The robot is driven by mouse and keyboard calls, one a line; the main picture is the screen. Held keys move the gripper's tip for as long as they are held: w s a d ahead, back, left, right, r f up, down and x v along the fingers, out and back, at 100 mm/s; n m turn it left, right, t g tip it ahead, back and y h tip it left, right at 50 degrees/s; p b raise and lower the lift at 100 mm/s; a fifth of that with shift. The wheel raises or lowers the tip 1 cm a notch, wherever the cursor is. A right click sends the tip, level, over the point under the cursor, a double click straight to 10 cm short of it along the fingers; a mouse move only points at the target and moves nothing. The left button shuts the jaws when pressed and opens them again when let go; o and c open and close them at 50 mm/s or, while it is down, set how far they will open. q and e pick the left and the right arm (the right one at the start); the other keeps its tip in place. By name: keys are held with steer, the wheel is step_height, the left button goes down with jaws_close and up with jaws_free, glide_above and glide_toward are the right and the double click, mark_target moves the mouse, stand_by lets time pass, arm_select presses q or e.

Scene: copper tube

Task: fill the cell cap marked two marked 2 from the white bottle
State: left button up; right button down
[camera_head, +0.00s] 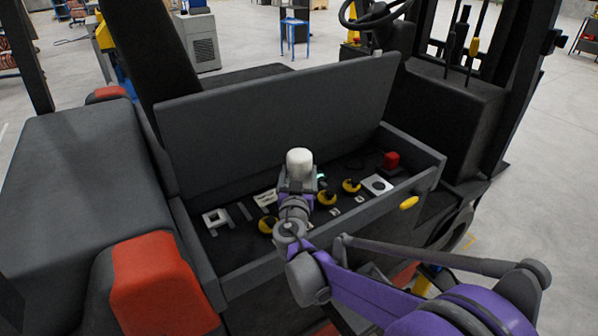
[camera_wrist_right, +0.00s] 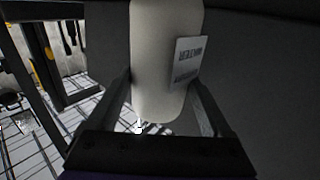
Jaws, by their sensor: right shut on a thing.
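My right gripper (camera_head: 298,178) is shut on the white bottle (camera_head: 299,160), holding it above the open battery compartment (camera_head: 245,265). In the right wrist view the bottle (camera_wrist_right: 160,60) stands between the two fingers, and its label reads WATER, appearing upside down. Yellow-and-black cell caps show in the compartment: one at the left (camera_head: 267,226), one beside the gripper (camera_head: 326,198) and one further right (camera_head: 351,185). Small white tags (camera_head: 335,211) lie near them, but their numbers are too small to read, so I cannot tell which cap is marked 2. My gripper and arm hide part of the compartment. My left gripper is not in view.
The raised dark lid (camera_head: 270,115) stands behind the compartment. A red block (camera_head: 391,160) and a pale plate with a round dark centre (camera_head: 377,185) are at its right end. A pale bracket (camera_head: 216,219) is at the left. A yellow handle (camera_head: 409,203) is on the front wall.

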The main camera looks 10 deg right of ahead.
steer(key=shift+f, duration=0.6)
steer(key=shift+f, duration=0.1)
